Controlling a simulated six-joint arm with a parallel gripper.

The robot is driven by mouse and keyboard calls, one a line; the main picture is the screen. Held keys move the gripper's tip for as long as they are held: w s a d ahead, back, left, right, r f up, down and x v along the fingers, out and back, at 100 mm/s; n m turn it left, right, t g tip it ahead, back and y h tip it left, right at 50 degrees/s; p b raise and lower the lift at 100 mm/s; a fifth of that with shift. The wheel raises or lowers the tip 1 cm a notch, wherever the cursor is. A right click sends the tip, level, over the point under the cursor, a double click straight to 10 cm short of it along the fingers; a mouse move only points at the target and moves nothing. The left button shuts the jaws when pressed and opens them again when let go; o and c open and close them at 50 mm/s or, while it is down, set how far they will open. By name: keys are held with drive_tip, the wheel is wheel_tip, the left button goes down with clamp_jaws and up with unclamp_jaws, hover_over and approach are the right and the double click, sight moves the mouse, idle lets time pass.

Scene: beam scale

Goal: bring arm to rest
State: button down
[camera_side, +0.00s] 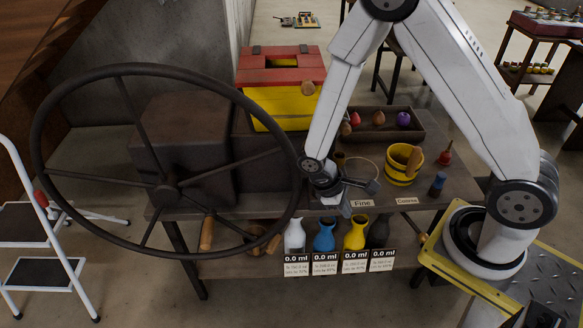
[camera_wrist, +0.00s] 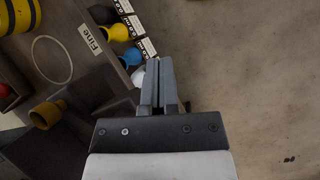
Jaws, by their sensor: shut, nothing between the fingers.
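My gripper (camera_side: 346,207) hangs at the front edge of the dark workbench, near the "Fine" label (camera_side: 362,203). In the wrist view my gripper (camera_wrist: 160,66) has its two fingers together with nothing between them. It points past the bench edge toward the open floor. A white vase (camera_wrist: 138,76) shows close beside the fingers in that view; whether they touch cannot be told. My arm comes down from the upper right, from a base on a yellow-edged metal platform (camera_side: 545,262). No beam scale can be clearly made out.
A large spoked wheel (camera_side: 166,193) stands left of my gripper. Several vases, including a blue one (camera_side: 324,236) and a yellow one (camera_side: 356,233), stand on the lower shelf. A yellow bucket (camera_side: 402,166) and a red-and-yellow box (camera_side: 283,70) sit on the bench. Floor in front is clear.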

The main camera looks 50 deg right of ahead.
wheel_tip(320, 180, up, 14)
drive_tip(key=w+m+t+y, duration=0.1)
drive_tip(key=m+t+y, duration=0.2)
drive_tip(key=t, duration=0.4)
drive_tip(key=shift+a+r+m, duration=0.15)
drive_tip(key=shift+a+m, duration=0.2)
drive_tip(key=shift+m, duration=0.25)
